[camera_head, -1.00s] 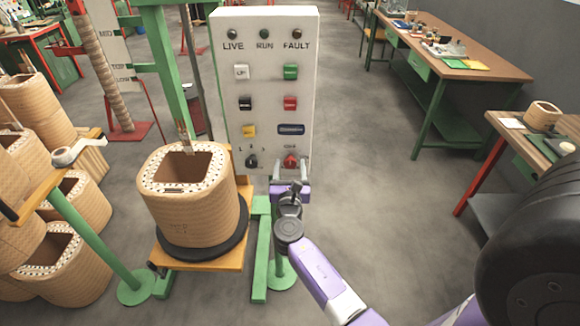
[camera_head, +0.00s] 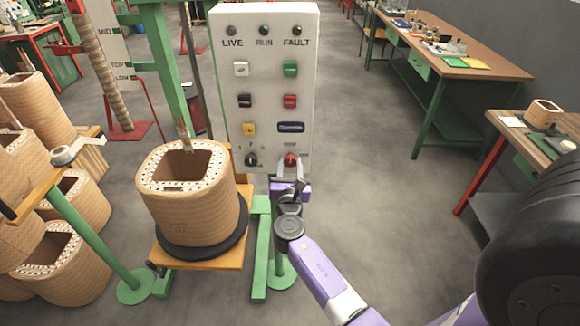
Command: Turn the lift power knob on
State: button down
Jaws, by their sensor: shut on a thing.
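The white control panel (camera_head: 264,55) stands upright at the centre on a green stand. Two knobs sit at its bottom: a black knob (camera_head: 251,160) on the left and a red knob (camera_head: 290,160) on the right. My gripper (camera_head: 290,163) is at the red knob, one finger on each side, shut on it. The knob's handle is partly hidden between the fingers and its exact angle is too small to tell. Above are white, green, black, red and yellow buttons, a dark oblong (camera_head: 291,128) and three dark lamps marked LIVE, RUN and FAULT.
A tan wound coil (camera_head: 190,215) stands on an orange platform left of the panel. More coils stand at the far left. Workbenches (camera_head: 460,65) stand at the right. The floor between panel and benches is clear. A large black wheel-like shape (camera_head: 535,250) fills the lower right.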

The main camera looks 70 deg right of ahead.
jog(key=m+b, duration=0.2)
jog(key=m, duration=0.2)
jog(key=shift+f+b, duration=0.2)
jog(key=shift+b, duration=0.2)
jog(key=m+b, duration=0.3)
jog(key=m, duration=0.1)
jog(key=shift+m, duration=0.4)
jog(key=m+b, duration=0.3)
jog(key=m, duration=0.1)
jog(key=shift+m+b, duration=1.45)
jog(key=shift+m, duration=0.45)
jog(key=shift+r, duration=0.1)
jog(key=c, duration=0.9)
grip_release()
jog(key=shift+a, duration=0.15)
